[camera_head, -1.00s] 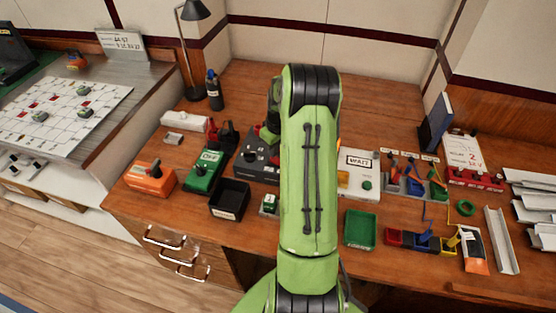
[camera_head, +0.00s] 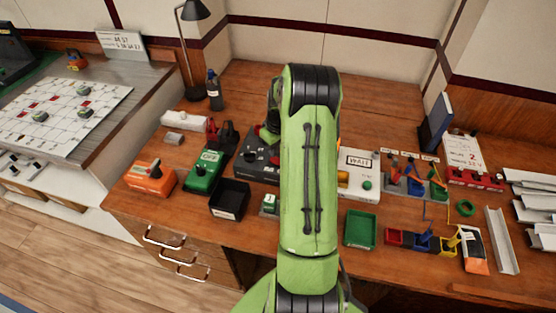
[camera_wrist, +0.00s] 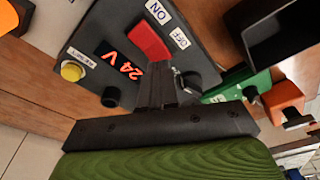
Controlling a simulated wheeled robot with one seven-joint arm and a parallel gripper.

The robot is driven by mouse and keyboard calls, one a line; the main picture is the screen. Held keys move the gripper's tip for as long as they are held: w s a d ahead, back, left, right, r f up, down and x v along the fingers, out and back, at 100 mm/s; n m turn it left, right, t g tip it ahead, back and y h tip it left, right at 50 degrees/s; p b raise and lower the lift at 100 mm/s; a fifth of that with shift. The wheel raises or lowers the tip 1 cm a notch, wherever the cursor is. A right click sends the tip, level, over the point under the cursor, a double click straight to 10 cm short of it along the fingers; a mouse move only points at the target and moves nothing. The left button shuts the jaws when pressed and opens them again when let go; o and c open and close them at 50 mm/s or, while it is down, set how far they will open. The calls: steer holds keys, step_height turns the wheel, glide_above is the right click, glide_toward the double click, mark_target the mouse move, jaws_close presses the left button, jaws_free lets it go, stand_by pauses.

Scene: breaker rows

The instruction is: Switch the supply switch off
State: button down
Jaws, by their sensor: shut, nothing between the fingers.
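The supply is a dark box (camera_wrist: 118,45) in the wrist view, with a lit orange "24 V" display (camera_wrist: 118,60). Its red supply switch (camera_wrist: 148,40) sits beside "ON" and "OFF" labels (camera_wrist: 168,24). My gripper (camera_wrist: 158,68) is shut and empty, its fingertips at the lower end of the switch. I cannot tell whether they touch it or which way the switch is tipped. In the head view the dark box (camera_head: 254,163) stands partly behind my green arm, which hides the switch and my fingertips.
A green device (camera_head: 203,175), an orange device (camera_head: 151,180) and an open black bin (camera_head: 229,198) stand left of the supply. A white panel (camera_head: 366,188) and a green tray (camera_head: 360,230) lie right of my arm. A lamp (camera_head: 190,50) stands behind.

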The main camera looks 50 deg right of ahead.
steer(key=shift+f+b, duration=0.9)
steer(key=shift+f, duration=0.25)
stand_by(0.5)
steer(key=shift+r+p, duration=2.6)
steer(key=shift+r, duration=1.05)
steer(key=shift+f, duration=0.1)
steer(key=s+a+r+t+h, duration=0.1)
steer(key=s+a+r, duration=0.2)
steer(key=a+r, duration=1.55)
steer(key=s+a+r+t+y, duration=0.1)
steer(key=s+a+r+t, duration=0.1)
steer(key=s+a, duration=1.1)
steer(key=s, duration=0.3)
steer(key=shift+s+t, duration=0.15)
steer(key=shift+t, duration=0.25)
